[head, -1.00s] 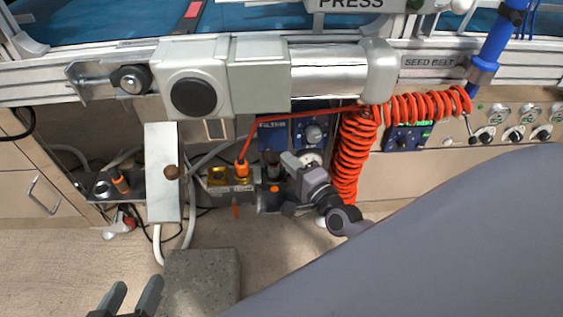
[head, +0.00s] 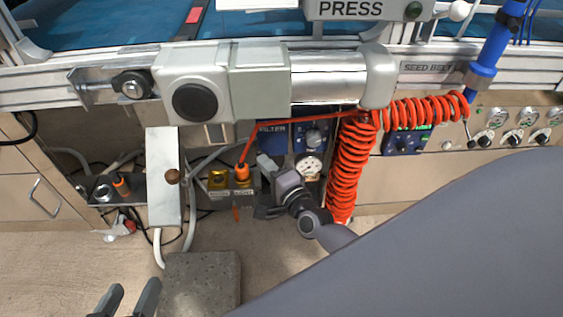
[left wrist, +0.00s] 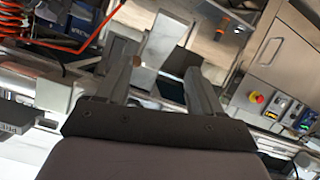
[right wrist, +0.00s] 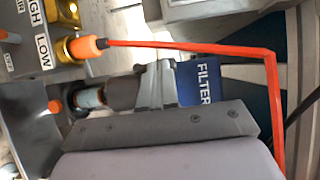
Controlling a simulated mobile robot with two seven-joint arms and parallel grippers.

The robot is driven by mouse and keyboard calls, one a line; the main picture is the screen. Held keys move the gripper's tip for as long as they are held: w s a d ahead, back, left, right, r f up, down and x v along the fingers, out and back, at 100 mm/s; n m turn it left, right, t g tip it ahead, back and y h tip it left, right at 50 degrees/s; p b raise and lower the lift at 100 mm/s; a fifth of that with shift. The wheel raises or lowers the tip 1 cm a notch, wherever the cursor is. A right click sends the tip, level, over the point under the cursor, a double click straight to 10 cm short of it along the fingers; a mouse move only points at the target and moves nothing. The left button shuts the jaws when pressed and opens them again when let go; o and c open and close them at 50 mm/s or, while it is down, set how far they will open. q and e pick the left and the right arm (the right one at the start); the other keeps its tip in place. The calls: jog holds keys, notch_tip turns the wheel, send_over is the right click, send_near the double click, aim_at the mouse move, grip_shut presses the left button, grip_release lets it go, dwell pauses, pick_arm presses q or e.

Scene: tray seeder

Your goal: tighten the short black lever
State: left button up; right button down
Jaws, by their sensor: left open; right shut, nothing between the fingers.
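My right gripper (head: 264,163) is shut and empty, low under the press, just right of the valve block with brass and orange fittings (head: 218,178). An orange piece (right wrist: 54,106) shows beyond that fitting. I cannot make out the short black lever for certain; my right gripper covers part of this area in the head view. My left gripper (head: 127,298) is open and empty at the bottom left; its spread fingers show in the left wrist view (left wrist: 160,80).
The orange coiled hose (head: 350,170) hangs close right of my right gripper. A thin orange tube (right wrist: 190,46) crosses above its fingers. A blue FILTER panel (right wrist: 200,82) and a gauge (head: 311,167) are close by. A grey stone block (head: 200,283) stands right of my left gripper.

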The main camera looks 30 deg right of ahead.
pick_arm(q)
jog(key=shift+s+f, duration=0.15)
jog(key=shift+f, duration=0.15)
jog(key=shift+a, duration=0.1)
jog(key=shift+s+a+r+y+p, duration=0.15)
jog(key=shift+s+a+y+p, duration=0.1)
jog(key=shift+a+y+p, duration=0.4)
pick_arm(e)
jog(key=s, duration=0.7)
jog(key=shift+d, duration=0.2)
pick_arm(q)
jog(key=shift+a, duration=0.1)
